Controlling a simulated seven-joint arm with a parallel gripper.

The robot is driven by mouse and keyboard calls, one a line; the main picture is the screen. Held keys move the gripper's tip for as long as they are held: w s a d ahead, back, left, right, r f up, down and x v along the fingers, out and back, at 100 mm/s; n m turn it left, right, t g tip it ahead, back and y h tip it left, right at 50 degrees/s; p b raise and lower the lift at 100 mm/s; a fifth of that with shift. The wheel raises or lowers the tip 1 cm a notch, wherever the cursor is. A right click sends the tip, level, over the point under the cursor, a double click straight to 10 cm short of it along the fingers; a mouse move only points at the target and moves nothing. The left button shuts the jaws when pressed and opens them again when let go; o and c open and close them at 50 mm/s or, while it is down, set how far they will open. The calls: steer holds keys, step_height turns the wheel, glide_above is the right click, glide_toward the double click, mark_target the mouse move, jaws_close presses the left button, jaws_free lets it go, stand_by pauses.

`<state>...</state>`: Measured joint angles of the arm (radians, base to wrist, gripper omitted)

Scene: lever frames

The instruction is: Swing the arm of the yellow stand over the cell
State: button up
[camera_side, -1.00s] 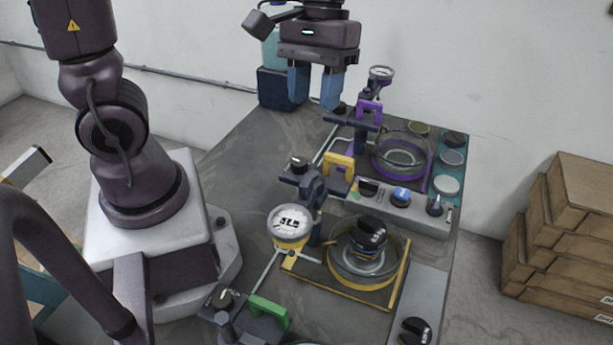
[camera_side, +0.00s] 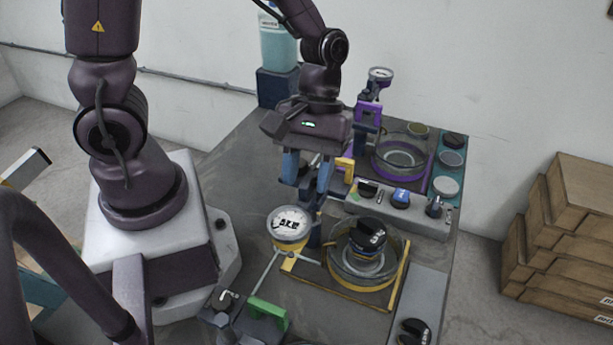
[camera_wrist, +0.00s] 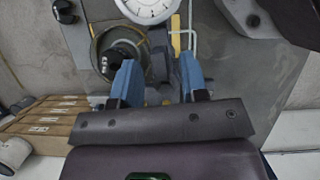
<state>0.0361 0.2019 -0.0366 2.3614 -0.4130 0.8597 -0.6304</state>
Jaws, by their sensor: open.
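The yellow stand has a dark blue post (camera_side: 315,238), a yellow block (camera_side: 346,165) near its top, and a round white-faced gauge (camera_side: 288,224) with a yellow body. The gauge sits left of the cell, not over it. The cell (camera_side: 333,262) is a glass ring on a yellow-edged plate (camera_side: 345,294), with a black-knobbed piece (camera_side: 368,236) inside. My gripper (camera_side: 307,188) is open at the top of the stand, its blue fingers hiding most of the stand's arm. In the wrist view the fingers (camera_wrist: 158,62) straddle the stand's top; contact cannot be told. The gauge (camera_wrist: 148,8) and cell (camera_wrist: 97,50) show beyond.
A similar purple stand (camera_side: 368,112) with its glass dish (camera_side: 402,160) stands behind. A green-marked stand (camera_side: 268,312) is in front. A control box (camera_side: 400,208) with knobs lies to the right. Wooden boxes (camera_side: 560,220) stand off the table.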

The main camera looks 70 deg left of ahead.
steer(key=shift+s+d+f, duration=0.15)
steer(key=shift+f, duration=0.35)
jaws_close()
